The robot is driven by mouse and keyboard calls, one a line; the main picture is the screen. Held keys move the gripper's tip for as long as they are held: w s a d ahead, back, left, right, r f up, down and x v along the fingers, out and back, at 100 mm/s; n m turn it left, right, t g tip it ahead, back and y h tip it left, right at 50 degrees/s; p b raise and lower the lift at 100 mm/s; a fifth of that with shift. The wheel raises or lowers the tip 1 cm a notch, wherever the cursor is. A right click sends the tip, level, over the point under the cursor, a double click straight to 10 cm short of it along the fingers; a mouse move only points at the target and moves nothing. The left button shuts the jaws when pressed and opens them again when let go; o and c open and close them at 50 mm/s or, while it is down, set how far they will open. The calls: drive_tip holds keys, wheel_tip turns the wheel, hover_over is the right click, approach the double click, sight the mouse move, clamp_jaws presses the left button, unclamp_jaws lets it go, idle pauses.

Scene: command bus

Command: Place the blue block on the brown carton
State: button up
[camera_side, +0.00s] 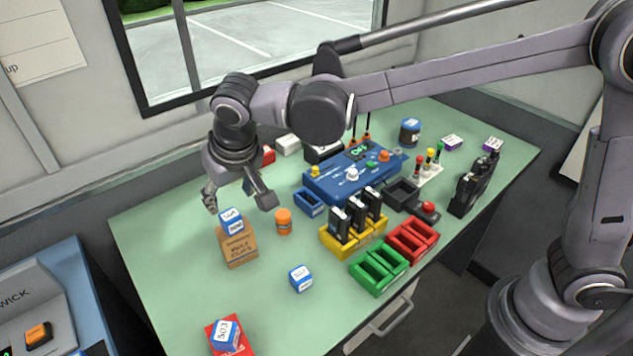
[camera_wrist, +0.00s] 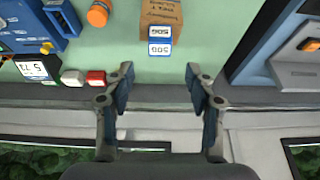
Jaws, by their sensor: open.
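A blue block with a white label (camera_side: 231,221) sits on top of the brown carton (camera_side: 238,248), on the left part of the green table. In the wrist view the block (camera_wrist: 160,40) shows at the near end of the carton (camera_wrist: 162,13). My gripper (camera_side: 238,200) is open and empty, a little above and behind the block. In the wrist view its spread fingers (camera_wrist: 160,84) have clear space between them, and the block lies beyond the fingertips, apart from them.
Similar blue-white blocks stand at the front (camera_side: 300,279) and on a red pad (camera_side: 231,338). An orange jar (camera_side: 284,221) stands right of the carton. A blue control box (camera_side: 352,172) and yellow (camera_side: 353,236), green (camera_side: 379,268) and red (camera_side: 412,242) trays fill the right.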

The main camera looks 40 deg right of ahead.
drive_tip(key=s+d+r, duration=0.2)
drive_tip(key=s+d, duration=0.1)
drive_tip(key=d, duration=0.5)
drive_tip(key=s+d+r, duration=0.3)
drive_tip(key=d, duration=0.4)
drive_tip(key=s+d+f+t, duration=0.1)
drive_tip(key=s+d+f, duration=0.1)
drive_tip(key=s+d, duration=0.3)
drive_tip(key=s+d+f+t, duration=0.1)
drive_tip(key=s+d+f, duration=0.2)
drive_tip(key=s+d, duration=0.2)
drive_tip(key=d, duration=0.3)
drive_tip(key=shift+s+f+t, duration=0.2)
drive_tip(key=shift+f+t, duration=0.1)
